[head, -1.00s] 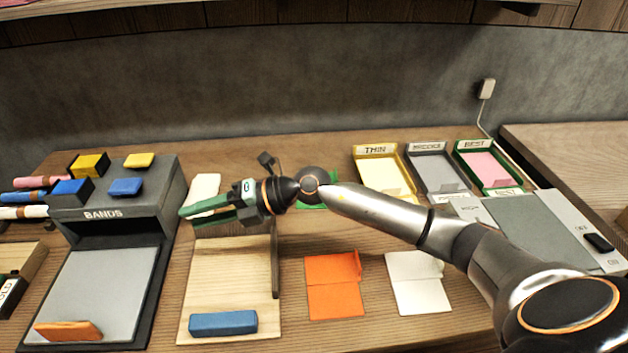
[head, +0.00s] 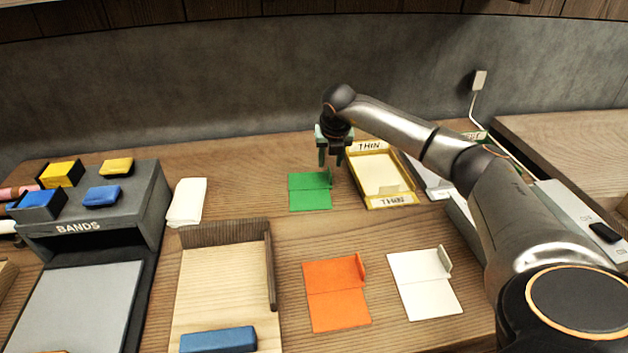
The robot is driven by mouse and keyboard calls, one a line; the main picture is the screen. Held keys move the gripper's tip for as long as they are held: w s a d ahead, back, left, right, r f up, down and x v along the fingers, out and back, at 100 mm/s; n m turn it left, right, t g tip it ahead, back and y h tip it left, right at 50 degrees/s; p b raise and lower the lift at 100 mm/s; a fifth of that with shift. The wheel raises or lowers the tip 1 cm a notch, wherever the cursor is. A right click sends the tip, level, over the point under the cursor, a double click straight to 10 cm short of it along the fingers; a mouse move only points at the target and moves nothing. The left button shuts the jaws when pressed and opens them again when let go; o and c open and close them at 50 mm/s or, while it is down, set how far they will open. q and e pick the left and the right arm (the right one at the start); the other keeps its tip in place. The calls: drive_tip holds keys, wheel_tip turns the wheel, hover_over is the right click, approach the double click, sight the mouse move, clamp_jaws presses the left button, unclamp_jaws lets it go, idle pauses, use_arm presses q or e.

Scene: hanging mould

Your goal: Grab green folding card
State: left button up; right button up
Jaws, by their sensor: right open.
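The green folding card (head: 310,193) lies on the table left of the yellow tray, with a small flap standing at its right edge. My right gripper (head: 331,161) points down just above the card's far right corner, beside that flap. Its fingers are apart and hold nothing. I cannot tell whether a fingertip touches the card. My left gripper is not in view.
An orange card (head: 336,296) and a white card (head: 424,284) lie nearer. The yellow THIN tray (head: 365,189) stands close right of the gripper. A wooden board (head: 215,290) with raised edges and the grey BANDS stand (head: 130,230) are at left.

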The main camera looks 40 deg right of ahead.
sight(330, 172)
drive_tip(key=shift+x, duration=2.95)
drive_tip(key=shift+s+d, duration=0.15)
drive_tip(key=shift+c, duration=0.3)
clamp_jaws()
